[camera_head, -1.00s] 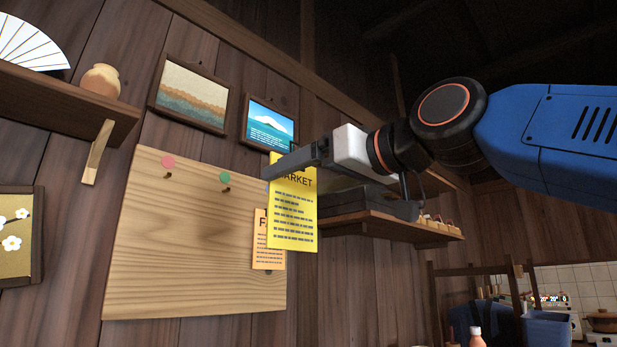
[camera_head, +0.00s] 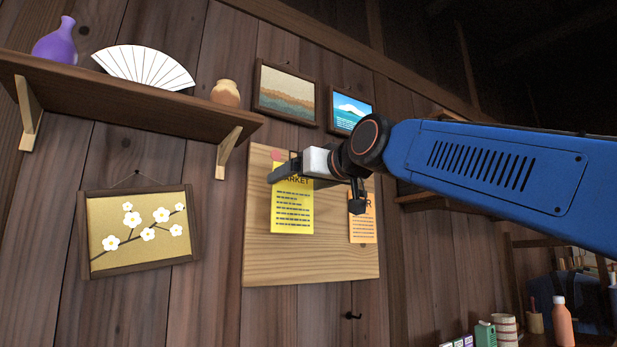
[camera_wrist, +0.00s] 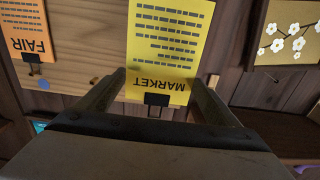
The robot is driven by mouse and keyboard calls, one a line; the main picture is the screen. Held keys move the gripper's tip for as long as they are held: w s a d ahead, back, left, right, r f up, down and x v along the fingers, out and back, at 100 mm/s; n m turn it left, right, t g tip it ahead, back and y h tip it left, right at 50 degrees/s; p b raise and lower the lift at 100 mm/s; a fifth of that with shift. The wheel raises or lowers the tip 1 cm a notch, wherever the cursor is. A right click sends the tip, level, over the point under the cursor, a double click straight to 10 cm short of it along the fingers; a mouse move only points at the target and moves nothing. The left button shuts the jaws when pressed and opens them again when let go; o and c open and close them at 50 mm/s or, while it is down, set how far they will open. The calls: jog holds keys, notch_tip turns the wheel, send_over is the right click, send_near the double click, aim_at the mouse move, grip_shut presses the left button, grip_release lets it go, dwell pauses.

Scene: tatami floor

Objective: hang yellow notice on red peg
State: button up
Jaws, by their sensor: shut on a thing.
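The yellow notice (camera_head: 292,208), headed MARKET, hangs upright from my gripper (camera_head: 278,172), in front of the board's left part. In the wrist view the notice (camera_wrist: 168,45) appears upside down, with a black clip (camera_wrist: 157,100) at its top edge. My gripper is shut on the notice's top end. A pinkish-red disc (camera_head: 277,155) shows on the board just above my gripper. The peg under that disc is hidden behind my gripper and the notice in the head view. I cannot tell whether the notice touches the board.
The wooden board (camera_head: 330,262) is on the plank wall. An orange notice (camera_head: 362,228) hangs on its right side. A blossom picture (camera_head: 138,230) hangs to the left. A shelf (camera_head: 120,108) with a fan and vases is above left. The board's lower part is bare.

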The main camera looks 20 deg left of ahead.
jog(key=shift+f+x, duration=0.2)
jog(key=shift+x, duration=1.55)
jog(key=shift+f+x, duration=0.15)
jog(key=shift+x, duration=1.6)
jog(key=shift+w+a+f, duration=0.2)
jog(key=shift+w+a, duration=0.3)
jog(key=o, duration=0.9)
jog(key=v, duration=1.7)
jog(key=shift+s, duration=0.15)
